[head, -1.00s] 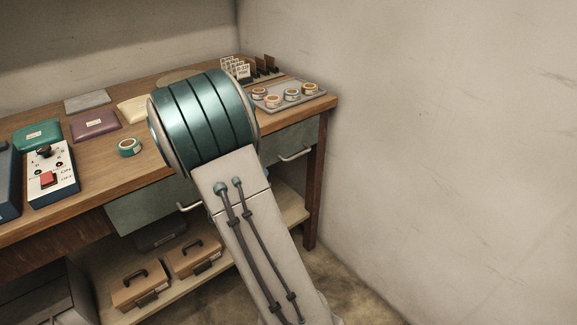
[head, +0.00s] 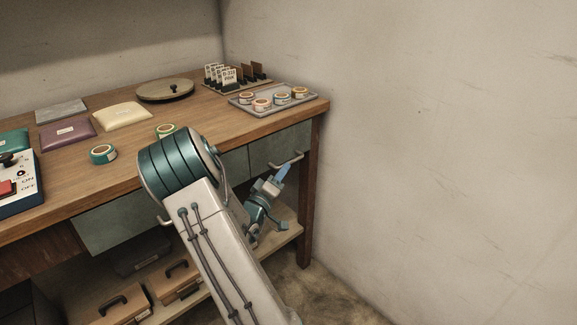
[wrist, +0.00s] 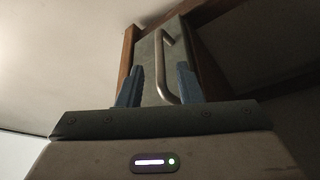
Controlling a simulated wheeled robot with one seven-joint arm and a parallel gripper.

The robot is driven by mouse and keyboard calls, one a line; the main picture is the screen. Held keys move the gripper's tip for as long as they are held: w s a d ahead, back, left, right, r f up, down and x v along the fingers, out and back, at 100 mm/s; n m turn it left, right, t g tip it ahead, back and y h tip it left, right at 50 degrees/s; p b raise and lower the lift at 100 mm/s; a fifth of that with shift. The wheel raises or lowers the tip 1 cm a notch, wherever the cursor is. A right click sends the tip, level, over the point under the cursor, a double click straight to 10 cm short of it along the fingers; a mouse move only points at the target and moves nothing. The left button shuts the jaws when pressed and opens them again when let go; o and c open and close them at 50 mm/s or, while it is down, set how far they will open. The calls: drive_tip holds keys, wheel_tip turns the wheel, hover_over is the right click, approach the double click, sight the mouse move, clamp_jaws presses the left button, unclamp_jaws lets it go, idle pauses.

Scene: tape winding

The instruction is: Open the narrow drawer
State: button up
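The narrow drawer (head: 270,151) is grey-green and sits shut under the table's right end. Its metal bar handle (head: 291,159) shows at the front. In the wrist view the drawer front (wrist: 149,62) is ahead, with the handle (wrist: 161,62) standing out from it. My gripper (head: 279,176) is just below and at the handle in the head view. In the wrist view my gripper (wrist: 160,86) is open, its two blue fingers apart on either side of the handle's near end. I cannot tell whether a finger touches the handle.
The wooden table (head: 215,119) carries a tray (head: 244,107) of tape rolls near the right corner. A table leg (head: 307,205) and a wall (head: 430,150) stand right of the drawer. A wider drawer (head: 112,222) is at left, above a shelf with brown cases (head: 126,305).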

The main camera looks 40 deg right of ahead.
drive_tip(key=shift+b+x, duration=0.3)
drive_tip(key=shift+x, duration=2.35)
clamp_jaws()
